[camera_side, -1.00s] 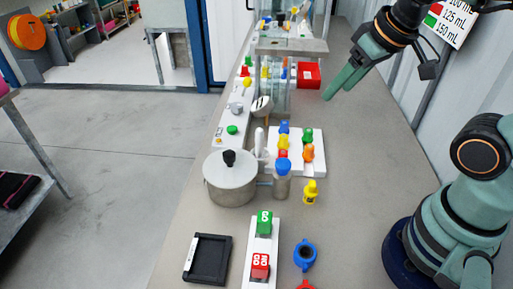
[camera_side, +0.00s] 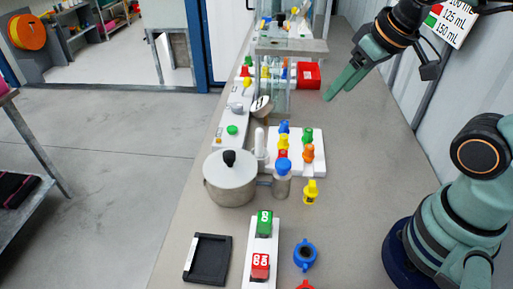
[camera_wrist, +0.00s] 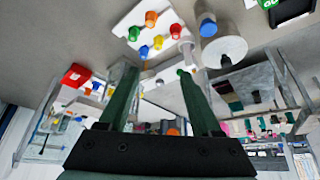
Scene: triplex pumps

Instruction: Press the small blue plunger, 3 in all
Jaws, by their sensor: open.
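A white board (camera_side: 318,140) on the bench carries several coloured plungers. The blue plunger (camera_side: 284,127) is at the far end of its left row, with yellow (camera_side: 282,142) and red (camera_side: 283,154) ones nearer the camera. Green (camera_side: 307,136) and orange (camera_side: 308,153) plungers stand to the right. In the wrist view, the blue plunger (camera_wrist: 144,51) is at the board's lower edge. My gripper (camera_side: 328,98) is open and empty, above the bench, beyond and right of the board. Its two green fingers (camera_wrist: 157,76) stand apart in the wrist view, touching nothing.
A lidded pot (camera_side: 230,180) and a blue-capped bottle (camera_side: 282,184) stand close to the board, with a yellow bottle (camera_side: 311,193) nearer the camera. A red bin (camera_side: 308,75) and a raised grey shelf (camera_side: 291,47) are farther back.

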